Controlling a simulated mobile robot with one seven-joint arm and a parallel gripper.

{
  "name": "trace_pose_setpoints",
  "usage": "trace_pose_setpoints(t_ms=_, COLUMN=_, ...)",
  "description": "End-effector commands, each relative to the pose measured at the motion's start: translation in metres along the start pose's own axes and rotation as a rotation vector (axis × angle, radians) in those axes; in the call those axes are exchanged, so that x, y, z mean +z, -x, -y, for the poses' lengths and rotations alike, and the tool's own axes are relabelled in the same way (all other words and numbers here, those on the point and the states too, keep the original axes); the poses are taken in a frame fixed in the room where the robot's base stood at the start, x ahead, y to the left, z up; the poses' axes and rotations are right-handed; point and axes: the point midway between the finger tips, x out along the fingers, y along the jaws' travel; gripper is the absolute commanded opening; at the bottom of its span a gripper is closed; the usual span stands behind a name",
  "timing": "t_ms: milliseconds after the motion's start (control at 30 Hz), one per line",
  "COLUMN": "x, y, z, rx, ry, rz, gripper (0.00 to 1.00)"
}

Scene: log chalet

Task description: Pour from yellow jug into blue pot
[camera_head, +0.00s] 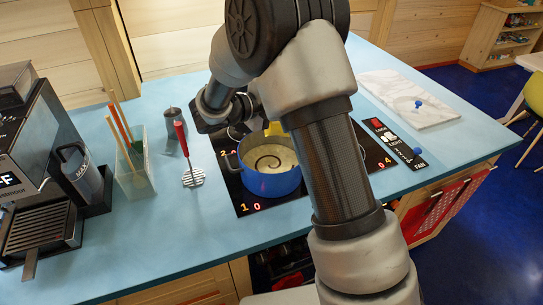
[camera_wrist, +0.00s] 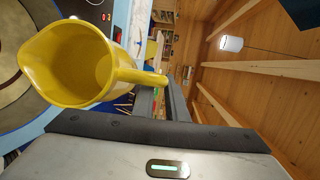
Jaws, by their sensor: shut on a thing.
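The blue pot (camera_head: 270,183) stands on the hob, holding tan contents with a dark spiral on the surface. The yellow jug (camera_head: 276,129) shows only as a small patch above the pot's far rim, mostly hidden by my arm. In the wrist view the jug (camera_wrist: 70,65) is large, its mouth facing the camera; its inside looks plain yellow, and I cannot make out any liquid. My gripper (camera_wrist: 172,92) is shut on the jug's handle. The pot also shows in the wrist view at the left edge (camera_wrist: 22,125), beside and beyond the jug. No stream is visible.
A black hob (camera_head: 246,204) with lit digits lies under the pot. A red-handled masher (camera_head: 183,150), a small grey jug (camera_head: 173,128) and a clear holder with sticks (camera_head: 131,172) stand left. A coffee machine (camera_head: 35,160) is far left. A marble board (camera_head: 410,98) lies right.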

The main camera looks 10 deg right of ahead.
Motion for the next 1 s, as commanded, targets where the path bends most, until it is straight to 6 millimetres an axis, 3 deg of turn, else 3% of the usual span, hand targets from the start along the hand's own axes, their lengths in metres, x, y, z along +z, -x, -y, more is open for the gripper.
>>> trace_pose_setpoints(t_ms=33, x=0.0, y=0.001, z=0.012, rx=0.014, ry=-0.01, rz=0.0, gripper=0.0)
trace_pose_setpoints(t_ms=567, x=0.001, y=0.002, z=0.013, rx=0.058, ry=-0.029, rz=0.003, gripper=0.0)
trace_pose_setpoints(t_ms=1000, x=0.002, y=0.012, z=0.068, rx=0.057, ry=-0.032, rz=0.004, gripper=0.0)
